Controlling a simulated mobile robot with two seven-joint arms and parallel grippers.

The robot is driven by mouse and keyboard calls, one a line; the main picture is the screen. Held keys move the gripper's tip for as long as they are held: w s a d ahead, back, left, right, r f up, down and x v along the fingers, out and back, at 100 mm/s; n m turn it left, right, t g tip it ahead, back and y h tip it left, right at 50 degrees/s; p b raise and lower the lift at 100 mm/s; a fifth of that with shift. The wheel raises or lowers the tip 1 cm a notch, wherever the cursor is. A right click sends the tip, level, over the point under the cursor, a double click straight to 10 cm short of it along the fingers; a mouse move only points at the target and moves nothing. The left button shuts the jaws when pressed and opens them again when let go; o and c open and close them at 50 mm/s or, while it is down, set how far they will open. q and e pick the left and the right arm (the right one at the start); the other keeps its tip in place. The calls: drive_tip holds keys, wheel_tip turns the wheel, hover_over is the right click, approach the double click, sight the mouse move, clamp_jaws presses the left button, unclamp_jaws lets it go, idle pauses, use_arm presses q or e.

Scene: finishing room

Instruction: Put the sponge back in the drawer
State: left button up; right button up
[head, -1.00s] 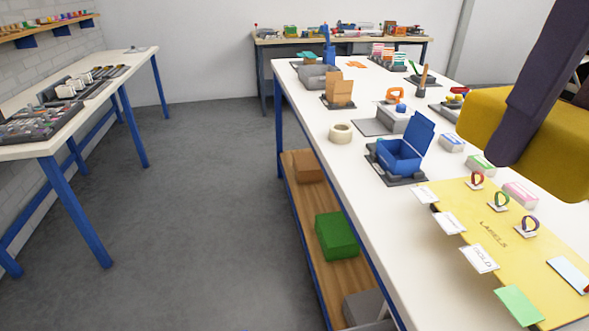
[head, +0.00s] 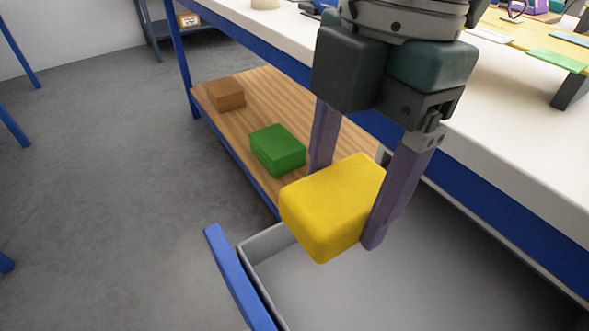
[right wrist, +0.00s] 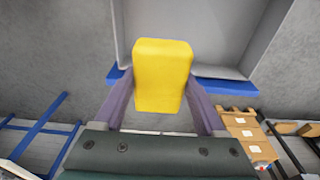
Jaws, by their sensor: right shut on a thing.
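The yellow sponge (head: 332,207) is a rounded block held between the purple fingers of my right gripper (head: 345,195). In the right wrist view the sponge (right wrist: 162,75) also sits between both fingers of the gripper (right wrist: 162,92). The open grey drawer (head: 262,240) with a blue front (head: 240,280) juts out under the workbench. In the head view the sponge appears above the drawer's front left part. In the right wrist view the drawer (right wrist: 245,45) shows behind it. The drawer's floor looks empty where it shows. My left gripper is not in view.
The white workbench top (head: 520,125) lies right of the drawer. Below it, a wooden shelf (head: 235,125) carries a green box (head: 277,148) and a brown box (head: 225,93). Grey floor (head: 110,190) is free to the left.

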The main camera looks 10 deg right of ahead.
drive_tip(key=b, duration=0.4)
hover_over(323, 298)
drive_tip(key=f, duration=1.3)
drive_tip(key=shift+w+d+f, duration=0.1)
drive_tip(key=shift+d, duration=0.1)
drive_tip(key=shift+f+b, duration=0.6)
drive_tip(key=shift+f, duration=1.5)
drive_tip(key=shift+f, duration=0.15)
drive_tip(key=o, duration=1.4)
wheel_tip(323, 298, up, 12)
drive_tip(key=d+p, duration=0.1)
drive_tip(key=p, duration=0.3)
drive_tip(key=shift+w+d, duration=0.2)
drive_tip(key=shift+w, duration=0.05)
